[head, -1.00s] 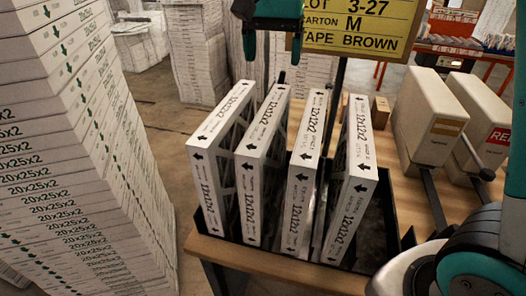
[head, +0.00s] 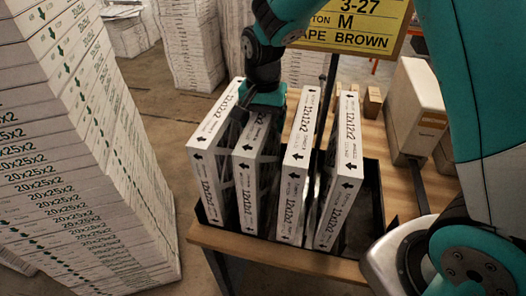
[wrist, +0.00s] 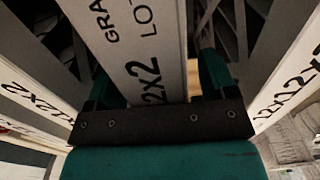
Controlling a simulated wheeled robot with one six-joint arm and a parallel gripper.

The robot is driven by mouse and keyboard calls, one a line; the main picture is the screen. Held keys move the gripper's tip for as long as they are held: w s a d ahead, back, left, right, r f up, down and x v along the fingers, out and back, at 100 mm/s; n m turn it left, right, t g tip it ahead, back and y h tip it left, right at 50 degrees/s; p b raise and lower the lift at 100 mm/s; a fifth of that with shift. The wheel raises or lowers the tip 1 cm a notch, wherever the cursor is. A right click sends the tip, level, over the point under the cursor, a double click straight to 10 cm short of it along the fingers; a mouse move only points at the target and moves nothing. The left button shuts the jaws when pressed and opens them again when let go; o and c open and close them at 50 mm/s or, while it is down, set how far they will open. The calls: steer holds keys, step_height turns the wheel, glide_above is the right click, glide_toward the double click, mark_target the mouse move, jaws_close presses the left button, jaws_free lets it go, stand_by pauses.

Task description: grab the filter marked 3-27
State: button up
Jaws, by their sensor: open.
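Four white 12x12x2 filters stand on edge in a black rack (head: 376,205): the first (head: 201,148), second (head: 247,170), third (head: 297,165) and fourth (head: 341,170) from the left. Their lot marks are too small to read in the head view. My gripper (head: 264,98) is low over the far part of the second filter. In the wrist view my open gripper (wrist: 158,88) has its fingers on either side of a filter (wrist: 135,40), whose print shows "GRA", "LO" and "2X2"; its lot number is cut off. A yellow sign (head: 358,22) shows 3-27, M and "APE BROWN".
Neighbouring filters stand close on both sides, at left (wrist: 35,100) and right (wrist: 290,85) in the wrist view. A tall stack of 20x25x2 boxes (head: 75,150) stands at left. A carton (head: 415,110) stands right of the rack on the wooden table (head: 285,262).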

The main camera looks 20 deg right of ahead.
steer(key=shift+f, duration=0.5)
steer(key=c, duration=1.3)
